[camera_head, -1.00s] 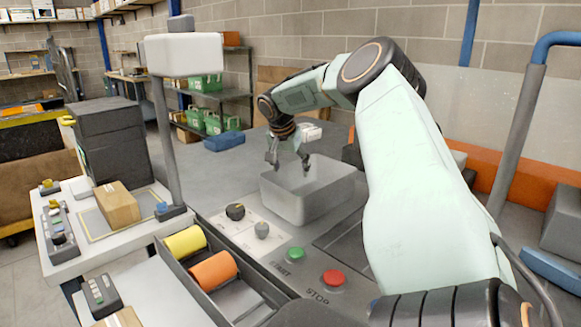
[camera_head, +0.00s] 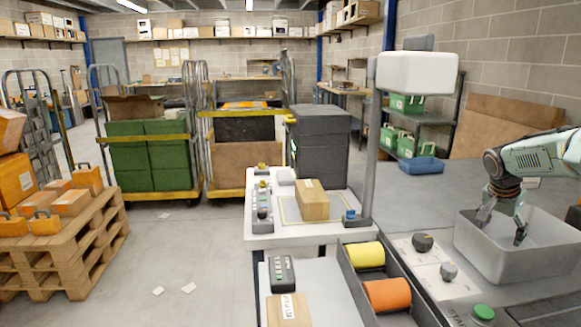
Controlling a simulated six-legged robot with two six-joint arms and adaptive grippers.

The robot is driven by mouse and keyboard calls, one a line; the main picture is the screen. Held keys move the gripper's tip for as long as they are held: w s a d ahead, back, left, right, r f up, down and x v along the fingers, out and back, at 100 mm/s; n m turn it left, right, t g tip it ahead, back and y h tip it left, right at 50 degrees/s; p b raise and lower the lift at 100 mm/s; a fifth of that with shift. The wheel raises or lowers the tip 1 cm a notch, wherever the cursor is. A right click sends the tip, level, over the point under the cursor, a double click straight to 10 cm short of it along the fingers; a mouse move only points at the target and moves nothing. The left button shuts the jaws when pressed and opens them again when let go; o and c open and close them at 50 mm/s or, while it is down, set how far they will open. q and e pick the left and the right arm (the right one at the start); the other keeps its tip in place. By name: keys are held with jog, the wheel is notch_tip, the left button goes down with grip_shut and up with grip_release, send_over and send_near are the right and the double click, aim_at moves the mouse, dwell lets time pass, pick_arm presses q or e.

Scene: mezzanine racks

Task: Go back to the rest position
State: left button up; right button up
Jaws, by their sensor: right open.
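My right gripper (camera_head: 502,228) shows at the right edge, its arm coming in from the right. Its fingers are apart and point down, over the grey open bin (camera_head: 485,249) on the bench. Nothing shows between the fingers. I cannot tell whether the fingertips are inside the bin or just above it. My left gripper is not in the picture.
A tray holds a yellow roll (camera_head: 365,256) and an orange roll (camera_head: 387,294). A cardboard box (camera_head: 313,200) sits on the white table. The floor at left centre (camera_head: 190,260) is mostly clear.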

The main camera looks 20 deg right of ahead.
jog(key=b+x, duration=0.1)
jog(key=x, duration=0.4)
jog(key=shift+d+f+b, duration=0.1)
jog(key=shift+f+b, duration=0.25)
jog(key=shift+w+f, duration=0.1)
jog(key=shift+f, duration=0.6)
jog(key=shift+r, duration=0.2)
jog(key=shift+r, duration=0.1)
